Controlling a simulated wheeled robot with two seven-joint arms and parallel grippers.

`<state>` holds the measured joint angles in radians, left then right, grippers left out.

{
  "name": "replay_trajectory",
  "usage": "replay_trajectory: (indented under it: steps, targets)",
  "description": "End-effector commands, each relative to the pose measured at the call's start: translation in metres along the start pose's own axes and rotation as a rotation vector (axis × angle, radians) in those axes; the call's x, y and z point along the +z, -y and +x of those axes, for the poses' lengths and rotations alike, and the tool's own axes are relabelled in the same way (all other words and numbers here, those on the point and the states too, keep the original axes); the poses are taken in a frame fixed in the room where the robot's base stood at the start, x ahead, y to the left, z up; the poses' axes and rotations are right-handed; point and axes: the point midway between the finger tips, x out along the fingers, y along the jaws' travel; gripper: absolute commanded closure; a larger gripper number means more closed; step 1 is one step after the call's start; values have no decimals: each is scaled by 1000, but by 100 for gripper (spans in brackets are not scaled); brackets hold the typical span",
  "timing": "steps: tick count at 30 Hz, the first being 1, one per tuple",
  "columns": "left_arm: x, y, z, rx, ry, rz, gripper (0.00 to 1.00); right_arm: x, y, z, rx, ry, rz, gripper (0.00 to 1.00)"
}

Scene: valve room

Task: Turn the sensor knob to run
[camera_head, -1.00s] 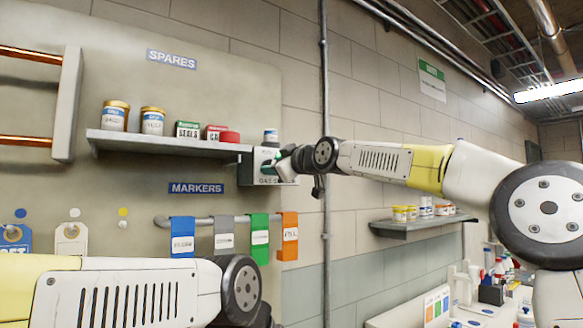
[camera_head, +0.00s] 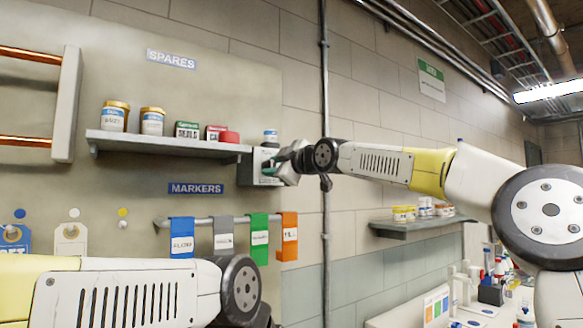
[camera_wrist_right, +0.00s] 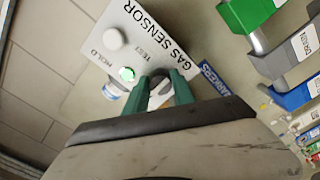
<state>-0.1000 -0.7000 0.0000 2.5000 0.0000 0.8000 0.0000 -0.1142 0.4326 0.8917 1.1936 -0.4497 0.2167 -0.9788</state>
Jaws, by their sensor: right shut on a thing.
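The gas sensor (camera_head: 246,170) is a pale box on the wall at the right end of the spares shelf. In the right wrist view its face (camera_wrist_right: 172,32) reads GAS SENSOR, with HOLD and TEST marks. A pale round part (camera_wrist_right: 113,39) and a lit green lamp (camera_wrist_right: 127,73) show on it. My right gripper (camera_head: 274,166) is at the box's front. Its green fingers (camera_wrist_right: 162,82) are shut on the sensor knob, which they mostly hide. The knob's pointer and a RUN mark cannot be made out. My left arm is low at the left; its gripper is not in view.
The spares shelf (camera_head: 165,142) holds tubs and small boxes left of the sensor. Below it, a rail (camera_head: 163,222) carries blue, grey, green and orange markers. A vertical pipe (camera_head: 324,240) runs just right of the sensor. Another shelf (camera_head: 420,225) stands farther right.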

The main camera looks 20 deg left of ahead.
Motion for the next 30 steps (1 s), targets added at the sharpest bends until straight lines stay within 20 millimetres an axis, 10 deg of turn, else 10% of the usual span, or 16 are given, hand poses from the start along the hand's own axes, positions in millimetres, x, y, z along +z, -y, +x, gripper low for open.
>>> replay_trajectory:
  steps: [5,6,9,30]
  targets:
    - [0,0,0,0,0,0,42,1,1,0,-2,2,-2,100]
    - [0,0,0,0,0,0,42,1,1,0,-2,2,-1,68]
    - [0,0,0,0,0,0,42,1,1,0,-2,2,-1,48]
    - [0,0,0,0,0,0,42,3,-2,-36,2,5,1,48]
